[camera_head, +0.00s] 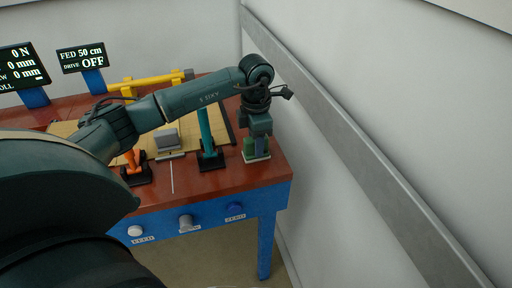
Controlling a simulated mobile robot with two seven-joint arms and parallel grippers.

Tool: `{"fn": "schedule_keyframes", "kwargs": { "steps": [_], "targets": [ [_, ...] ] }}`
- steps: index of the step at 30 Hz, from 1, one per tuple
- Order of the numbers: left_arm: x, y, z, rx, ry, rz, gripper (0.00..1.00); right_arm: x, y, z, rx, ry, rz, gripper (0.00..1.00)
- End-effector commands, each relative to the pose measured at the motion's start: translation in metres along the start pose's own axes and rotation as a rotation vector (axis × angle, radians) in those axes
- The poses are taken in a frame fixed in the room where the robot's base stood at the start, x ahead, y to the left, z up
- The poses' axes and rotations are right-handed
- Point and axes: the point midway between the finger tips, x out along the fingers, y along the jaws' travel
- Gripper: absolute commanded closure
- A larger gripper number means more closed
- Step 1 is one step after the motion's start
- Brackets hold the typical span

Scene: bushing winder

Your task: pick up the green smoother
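The green smoother (248,148) stands on a small pale base at the right end of the red-brown table. Its upper part is hidden behind my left gripper. My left arm reaches across the table from the left, and its wrist bends down at the right. My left gripper (258,136) points down over the smoother, at or just above it. I cannot tell whether the fingers touch it or are around it, nor whether they are open. My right gripper is not in view.
A teal upright tool (207,140) and an orange tool (131,160) stand in black holders left of the smoother. A grey block (167,138) sits between them. A yellow bar (150,82) lies behind my arm. A wall rises close to the table's right end.

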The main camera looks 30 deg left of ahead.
Motion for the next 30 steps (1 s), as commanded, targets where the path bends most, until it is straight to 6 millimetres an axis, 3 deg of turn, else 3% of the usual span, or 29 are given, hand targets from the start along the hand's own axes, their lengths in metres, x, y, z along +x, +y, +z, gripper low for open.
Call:
{"fn": "schedule_keyframes", "kwargs": {
  "steps": [15,23,30],
  "targets": [
    [-0.001,0.000,0.000,0.000,-0.001,0.000,1.00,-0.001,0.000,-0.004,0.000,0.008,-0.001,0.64],
    [-0.003,0.000,0.001,0.000,-0.002,0.001,1.00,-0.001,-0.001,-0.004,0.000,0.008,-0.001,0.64],
    [-0.040,0.001,0.001,0.000,-0.007,0.005,1.00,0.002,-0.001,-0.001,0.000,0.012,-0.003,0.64]
  ]
}}
